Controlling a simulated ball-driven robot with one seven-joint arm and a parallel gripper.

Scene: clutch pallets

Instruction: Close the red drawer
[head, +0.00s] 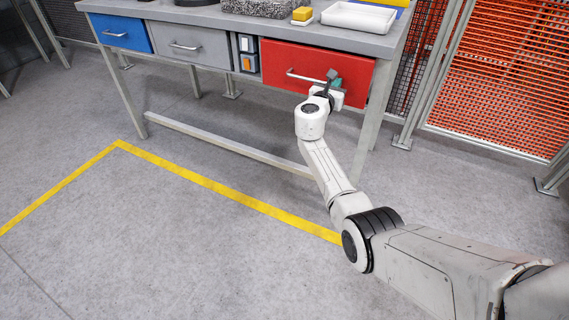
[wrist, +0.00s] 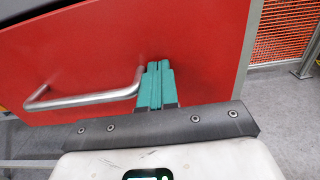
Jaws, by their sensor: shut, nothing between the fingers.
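The red drawer (head: 353,65) is at the right end of the workbench, with a silver bar handle (head: 303,77) across its front. Its front looks close to the bench edge, but I cannot tell whether a small gap is left. My gripper (head: 337,83) is in front of the drawer, right of the handle's middle. In the wrist view its teal fingers (wrist: 158,66) are shut and empty. They point at the red front (wrist: 200,60), just right of the handle's right end (wrist: 138,76). Whether the fingertips touch the front is unclear.
The grey workbench (head: 232,23) also has a blue drawer (head: 125,34) and a grey drawer (head: 188,48). A white tray (head: 357,17) and a yellow block (head: 302,14) stand on top. An orange mesh fence (head: 500,80) is at right. The floor in front is clear.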

